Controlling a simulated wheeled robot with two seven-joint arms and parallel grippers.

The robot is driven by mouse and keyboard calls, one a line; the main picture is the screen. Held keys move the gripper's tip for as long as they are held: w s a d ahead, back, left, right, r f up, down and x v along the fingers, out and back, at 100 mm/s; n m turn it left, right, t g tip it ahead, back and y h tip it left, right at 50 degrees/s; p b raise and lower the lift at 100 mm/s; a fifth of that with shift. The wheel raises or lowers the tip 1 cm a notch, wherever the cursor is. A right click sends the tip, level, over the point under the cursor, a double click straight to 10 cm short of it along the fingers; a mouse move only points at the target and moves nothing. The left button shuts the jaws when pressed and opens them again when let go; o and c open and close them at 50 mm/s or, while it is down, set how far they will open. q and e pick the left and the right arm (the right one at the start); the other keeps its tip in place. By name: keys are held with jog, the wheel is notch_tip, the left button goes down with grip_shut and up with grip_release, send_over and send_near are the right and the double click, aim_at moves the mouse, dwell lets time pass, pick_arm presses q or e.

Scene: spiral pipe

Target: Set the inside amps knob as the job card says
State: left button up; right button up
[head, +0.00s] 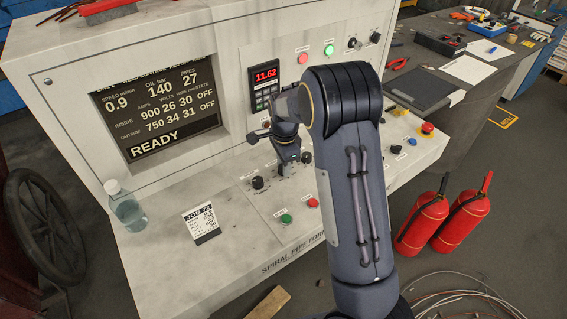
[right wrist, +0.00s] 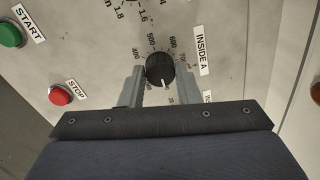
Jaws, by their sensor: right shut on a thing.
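My right gripper (right wrist: 160,78) is shut on the knob, one finger on each side. In the head view my right gripper (head: 288,155) reaches down to the panel and hides this knob. The job card (head: 201,222) stands on the panel's left; its heading reads JOB 72, the lines below too small to read. The display (head: 160,110) shows inside amps 900, outside 750, and READY.
A green START button (right wrist: 10,34) and red STOP button (right wrist: 60,96) are near the gripper. Another black knob (head: 258,182) sits left of it. A clear bottle (head: 126,207) stands on the console's left. Two red extinguishers (head: 424,220) stand on the floor.

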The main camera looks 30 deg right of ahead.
jog(key=o, duration=1)
jog(key=shift+c, duration=0.2)
jog(key=r, duration=0.7)
jog(key=shift+s+r, duration=0.2)
jog(key=shift+r, duration=0.15)
